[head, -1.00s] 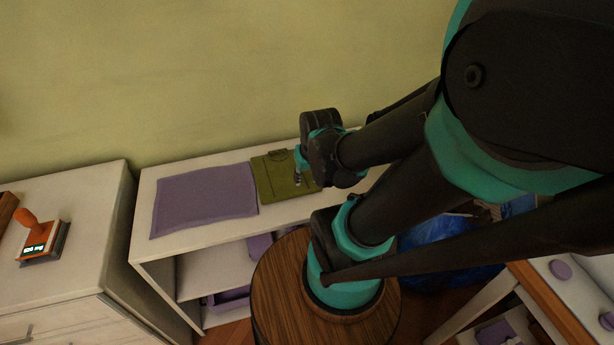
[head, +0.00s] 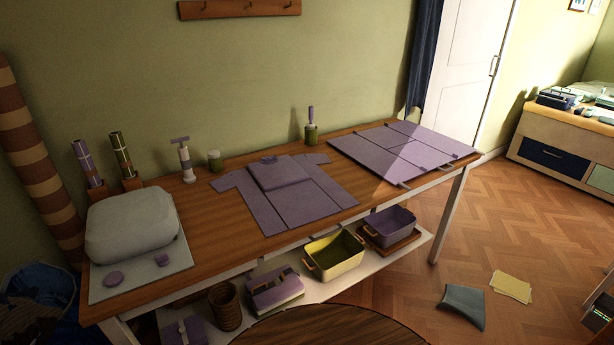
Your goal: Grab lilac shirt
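A lilac shirt (head: 290,192) lies spread flat on the wooden table (head: 224,231), near its middle, sleeves out to both sides. A lilac piece, perhaps a folded part of the shirt or a board, lies over its upper middle. My gripper is not in the current view.
A lilac panelled board (head: 400,150) lies on the table's right part. A grey rounded bundle (head: 132,222) sits at the left end. Bottles and a pump dispenser (head: 185,160) stand along the back. Below, a shelf holds a yellow bin (head: 335,256) and a lilac bin (head: 389,226). A grey cushion (head: 463,307) lies on the floor.

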